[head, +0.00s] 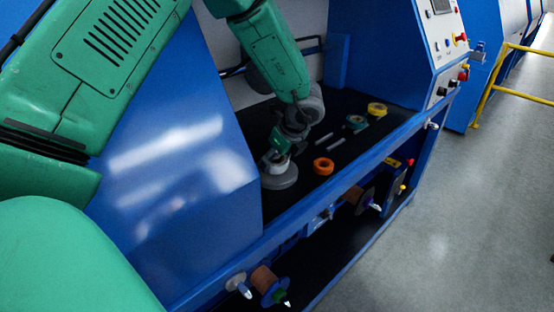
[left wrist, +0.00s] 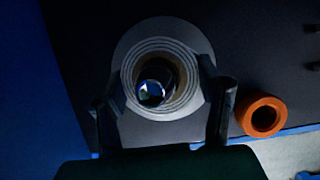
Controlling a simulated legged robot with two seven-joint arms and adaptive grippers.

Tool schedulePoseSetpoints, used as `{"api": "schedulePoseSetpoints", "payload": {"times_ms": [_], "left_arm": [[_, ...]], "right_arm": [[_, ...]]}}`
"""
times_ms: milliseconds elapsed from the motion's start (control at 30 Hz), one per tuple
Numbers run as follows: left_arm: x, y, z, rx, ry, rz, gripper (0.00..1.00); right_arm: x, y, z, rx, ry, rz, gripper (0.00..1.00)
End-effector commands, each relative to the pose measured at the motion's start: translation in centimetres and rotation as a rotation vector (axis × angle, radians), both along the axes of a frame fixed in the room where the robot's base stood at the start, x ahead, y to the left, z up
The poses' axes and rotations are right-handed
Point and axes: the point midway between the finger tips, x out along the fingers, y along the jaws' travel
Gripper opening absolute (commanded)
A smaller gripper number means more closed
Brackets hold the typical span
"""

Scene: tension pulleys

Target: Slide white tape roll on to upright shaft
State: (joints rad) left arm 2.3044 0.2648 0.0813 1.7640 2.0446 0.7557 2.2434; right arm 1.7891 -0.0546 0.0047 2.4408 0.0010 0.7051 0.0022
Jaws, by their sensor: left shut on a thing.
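The white tape roll (head: 277,166) is in my left gripper (head: 281,156), just above a round grey disc (head: 281,182) at the near left of the black work surface. In the left wrist view the roll (left wrist: 160,44) shows pale rings and a brown core, with a finger on each side. The shiny round top of the upright shaft (left wrist: 151,92) shows inside the core, toward its lower left. The disc (left wrist: 163,23) shows around the roll. I cannot tell how far down the shaft the roll sits. My right gripper is not in view.
An orange roll (head: 323,166) lies to the right of the disc; it also shows in the left wrist view (left wrist: 262,116). Grey rods (head: 323,138), a teal roll (head: 356,122) and a yellow roll (head: 377,109) lie farther back. A blue panel (head: 180,170) stands on the left.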

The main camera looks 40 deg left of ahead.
Motion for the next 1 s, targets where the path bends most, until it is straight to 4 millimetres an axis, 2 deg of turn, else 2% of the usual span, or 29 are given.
{"api": "schedulePoseSetpoints", "payload": {"times_ms": [300, 333, 400, 767, 1000], "left_arm": [[0.0, 0.0, -0.2, -0.001, 0.001, 0.000, 0.23], [0.0, 0.0, -0.2, -0.001, 0.001, 0.000, 0.65], [0.0, 0.0, -0.2, -0.001, 0.001, 0.000, 0.83], [0.0, -0.3, 0.5, -0.001, -0.001, 0.000, 0.83], [-0.1, -2.2, 4.6, -0.002, -0.004, -0.001, 0.83]], "right_arm": [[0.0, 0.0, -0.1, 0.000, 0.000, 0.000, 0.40], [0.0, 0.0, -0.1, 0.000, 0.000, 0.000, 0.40], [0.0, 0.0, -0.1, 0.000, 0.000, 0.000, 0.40], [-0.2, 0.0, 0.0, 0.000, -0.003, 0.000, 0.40], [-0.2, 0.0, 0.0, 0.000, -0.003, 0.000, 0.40]]}}
